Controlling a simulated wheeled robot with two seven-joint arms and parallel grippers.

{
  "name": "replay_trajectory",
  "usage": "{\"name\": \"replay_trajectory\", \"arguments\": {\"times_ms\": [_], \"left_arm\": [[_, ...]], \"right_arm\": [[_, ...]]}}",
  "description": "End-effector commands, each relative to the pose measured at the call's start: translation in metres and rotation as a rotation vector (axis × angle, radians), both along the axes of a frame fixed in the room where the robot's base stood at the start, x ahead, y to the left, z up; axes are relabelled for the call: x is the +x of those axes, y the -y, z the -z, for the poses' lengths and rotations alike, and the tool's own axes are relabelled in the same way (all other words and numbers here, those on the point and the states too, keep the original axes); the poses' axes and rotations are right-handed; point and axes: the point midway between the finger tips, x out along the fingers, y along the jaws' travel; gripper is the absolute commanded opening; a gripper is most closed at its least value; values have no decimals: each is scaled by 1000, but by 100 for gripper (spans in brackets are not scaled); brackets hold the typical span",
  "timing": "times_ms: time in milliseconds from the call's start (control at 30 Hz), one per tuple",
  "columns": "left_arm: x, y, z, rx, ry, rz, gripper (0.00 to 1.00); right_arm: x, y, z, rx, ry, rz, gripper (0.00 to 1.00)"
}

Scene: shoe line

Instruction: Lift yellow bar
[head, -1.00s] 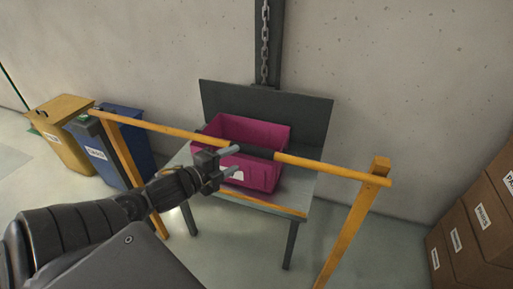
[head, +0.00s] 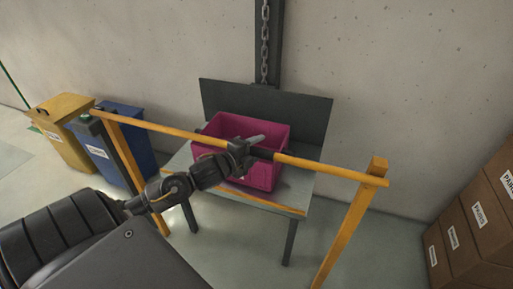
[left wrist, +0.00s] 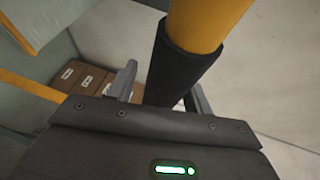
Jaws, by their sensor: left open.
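The yellow bar (head: 330,171) spans level across the front of the work table, between two yellow posts. A dark sleeve (head: 264,153) covers its middle part. My left gripper (head: 252,146) is open at this sleeve and hides part of it. In the left wrist view, the yellow bar (left wrist: 208,22) comes in from the top and its dark sleeve (left wrist: 172,72) runs down between the two fingers of my left gripper (left wrist: 162,92). The fingers stand on either side of the sleeve; I cannot tell whether they touch it. My right gripper is not in view.
A magenta crate (head: 225,126) stands on the grey table (head: 292,190) behind the bar. A yellow post (head: 349,225) supports the bar at right. Yellow (head: 62,140) and blue bins (head: 125,160) stand at left, cardboard boxes (head: 480,215) at right. A chain (head: 265,45) hangs above.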

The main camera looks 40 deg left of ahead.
Motion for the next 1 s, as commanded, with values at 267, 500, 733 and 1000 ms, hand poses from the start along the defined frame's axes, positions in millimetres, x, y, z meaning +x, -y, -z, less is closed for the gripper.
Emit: {"name": "replay_trajectory", "arguments": {"times_ms": [267, 500, 733, 1000], "left_arm": [[0, 0, 0, 0, 0, 0, 45], [0, 0, 0, 0, -1, 0, 14], [0, 0, 0, 0, -1, 0, 0], [12, 6, -11, 20, -3, 13, 0]], "right_arm": [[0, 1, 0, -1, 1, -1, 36], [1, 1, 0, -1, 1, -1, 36], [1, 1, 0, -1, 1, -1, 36], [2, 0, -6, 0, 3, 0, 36]]}}
